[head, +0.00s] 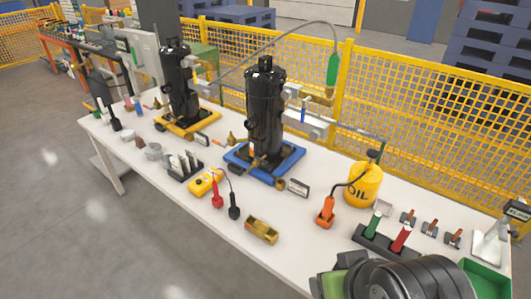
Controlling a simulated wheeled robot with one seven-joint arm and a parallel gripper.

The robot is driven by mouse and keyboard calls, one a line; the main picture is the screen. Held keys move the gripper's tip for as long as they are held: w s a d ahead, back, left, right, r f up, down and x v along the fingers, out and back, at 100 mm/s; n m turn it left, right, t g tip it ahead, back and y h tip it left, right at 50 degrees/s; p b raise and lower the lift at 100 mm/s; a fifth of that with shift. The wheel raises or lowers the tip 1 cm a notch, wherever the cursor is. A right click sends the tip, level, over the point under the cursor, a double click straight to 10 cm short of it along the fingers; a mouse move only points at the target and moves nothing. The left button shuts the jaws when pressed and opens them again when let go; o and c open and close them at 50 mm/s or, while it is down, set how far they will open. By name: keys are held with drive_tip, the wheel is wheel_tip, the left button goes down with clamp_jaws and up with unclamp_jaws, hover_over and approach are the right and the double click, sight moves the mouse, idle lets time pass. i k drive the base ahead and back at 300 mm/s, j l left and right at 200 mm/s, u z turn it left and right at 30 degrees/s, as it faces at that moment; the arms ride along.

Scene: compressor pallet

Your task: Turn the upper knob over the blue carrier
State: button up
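The blue carrier (236,162) lies on the white table and bears a black upright compressor (265,105). To the right of that compressor's upper half are small grey and white fittings. The upper grey fitting (292,90) is near a brass piece (319,97), and a lower grey fitting (304,125) sits below them. A small blue handle (303,110) hangs between the two levels. Which of these is the upper knob, and how it is turned, is too small to tell. My gripper is not visible; a dark rounded part, seemingly of my arm, fills the bottom right.
A second black compressor (178,85) stands on a yellow carrier (205,121) to the left. A hose with a green handle (332,69) arches above. Yellow mesh fencing (400,120) runs behind.

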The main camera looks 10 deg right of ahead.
sight(287, 94)
drive_tip(key=i+j+u, duration=0.5)
drive_tip(key=i, duration=0.25)
drive_tip(key=i+j+u, duration=0.2)
drive_tip(key=i+j, duration=0.1)
drive_tip(key=i, duration=0.1)
